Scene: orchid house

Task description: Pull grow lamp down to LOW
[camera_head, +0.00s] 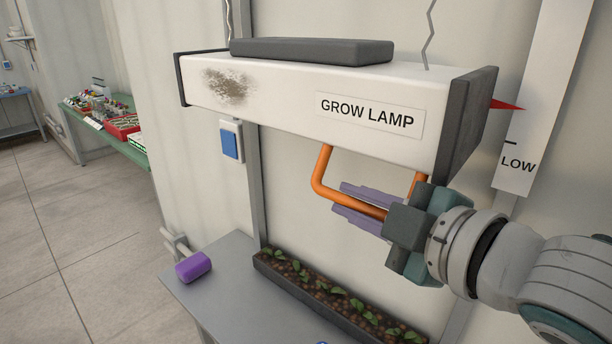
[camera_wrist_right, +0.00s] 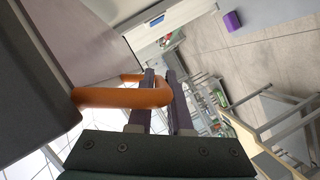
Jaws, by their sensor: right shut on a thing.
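The white grow lamp (camera_head: 290,95) hangs against the wall in the head view, with dark end caps and a dark block on top. Its orange handle (camera_head: 318,172) hangs below the housing and also shows in the right wrist view (camera_wrist_right: 105,97). My right gripper (camera_head: 360,208) is shut on the handle's lower bar. The red pointer (camera_head: 507,106) on the lamp's right end lies beside the white scale strip (camera_head: 550,80), above the LOW label (camera_head: 518,163) and a little above the short black mark. My left gripper is not in view.
Below the lamp, a grey table (camera_head: 222,292) holds a planter trough (camera_head: 330,297) of seedlings and a purple block (camera_head: 194,267). A blue wall switch (camera_head: 231,143) is behind the lamp. A green table (camera_head: 128,150) with pots stands at left. Open floor lies at lower left.

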